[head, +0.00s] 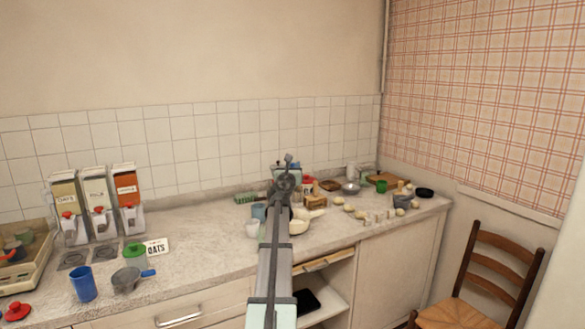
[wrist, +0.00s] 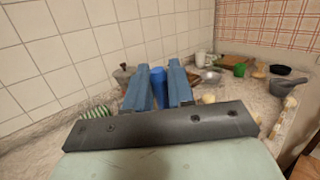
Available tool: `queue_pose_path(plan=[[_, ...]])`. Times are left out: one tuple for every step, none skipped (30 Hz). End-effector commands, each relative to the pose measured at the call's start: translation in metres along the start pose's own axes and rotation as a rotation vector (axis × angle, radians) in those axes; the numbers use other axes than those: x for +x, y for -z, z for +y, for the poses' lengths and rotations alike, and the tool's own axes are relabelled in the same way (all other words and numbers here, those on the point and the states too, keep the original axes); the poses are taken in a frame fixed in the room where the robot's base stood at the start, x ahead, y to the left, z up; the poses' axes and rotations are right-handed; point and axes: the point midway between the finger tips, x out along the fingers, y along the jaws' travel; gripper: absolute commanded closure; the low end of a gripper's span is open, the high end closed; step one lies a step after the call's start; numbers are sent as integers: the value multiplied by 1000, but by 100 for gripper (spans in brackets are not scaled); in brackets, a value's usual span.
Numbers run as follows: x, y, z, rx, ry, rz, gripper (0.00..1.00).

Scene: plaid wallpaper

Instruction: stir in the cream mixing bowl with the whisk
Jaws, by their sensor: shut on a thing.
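My gripper (wrist: 159,66) shows in the wrist view as two blue fingers. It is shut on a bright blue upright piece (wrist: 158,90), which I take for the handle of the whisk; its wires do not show. In the head view my arm hides the gripper and whatever it holds. A cream rounded vessel (head: 299,226), apparently the mixing bowl, stands just right of my arm on the counter, partly covered by it. I cannot tell whether the whisk is in it; the bowl is not clear in the wrist view.
Left of my arm stand a white cup (head: 252,229), a grey pan with a blue handle (head: 126,280), a blue cup (head: 83,284) and several dispensers. To the right are several pale round items and a green cup (head: 381,186). The counter's left middle is clear.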

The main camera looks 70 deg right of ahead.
Motion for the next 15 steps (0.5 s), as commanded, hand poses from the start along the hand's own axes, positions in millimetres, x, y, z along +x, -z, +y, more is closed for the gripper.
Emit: queue_pose_path(plan=[[-1, -2, 4, -1, -24, -11, 100], [-1, -3, 7, -2, -38, -18, 100], [0, -3, 9, -2, -52, -27, 100], [0, -3, 10, -5, -58, -31, 100], [0, -3, 10, -4, -59, -33, 100], [0, -4, 10, -6, -61, -36, 100], [0, -4, 10, -5, -62, -38, 100], [0, -4, 11, -7, -63, -40, 100], [0, -4, 11, -7, -63, -43, 100], [0, -4, 11, -9, -63, -44, 100], [0, -4, 11, -8, -63, -45, 100], [0, -4, 10, -9, -63, -47, 100], [0, -4, 11, -10, -63, -48, 100], [0, -3, 10, -10, -63, -48, 100], [0, -3, 10, -9, -63, -49, 100]])
